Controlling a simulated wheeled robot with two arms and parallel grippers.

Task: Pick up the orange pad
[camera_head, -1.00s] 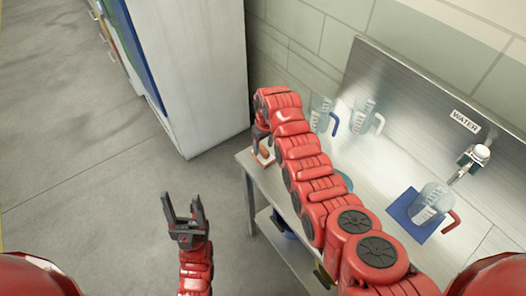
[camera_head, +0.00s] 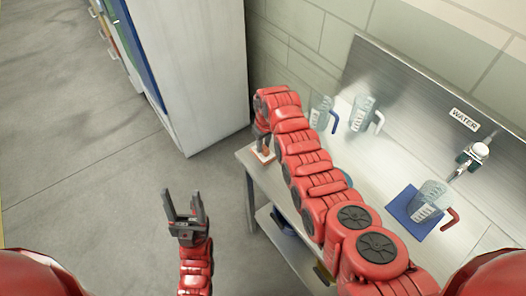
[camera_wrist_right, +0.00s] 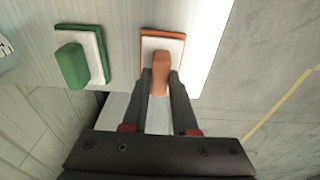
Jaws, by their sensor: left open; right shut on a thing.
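The orange pad (camera_wrist_right: 160,74) lies at the table's corner in the right wrist view, with an orange handle and a white and orange base. My right gripper (camera_wrist_right: 160,90) is shut on its handle, one finger on each side. In the head view the pad (camera_head: 264,153) shows at the table's left end, partly hidden under my right gripper (camera_head: 262,140). The pad appears to rest on the table top. My left gripper (camera_head: 185,208) is open and empty over the floor, left of the table.
A green-handled pad (camera_wrist_right: 80,62) lies beside the orange one. The steel table (camera_head: 252,168) also holds clear jugs (camera_head: 361,113) and a blue mat (camera_head: 412,222) with another jug (camera_head: 430,201). A white cabinet (camera_head: 203,75) stands at the back left. The floor at left is clear.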

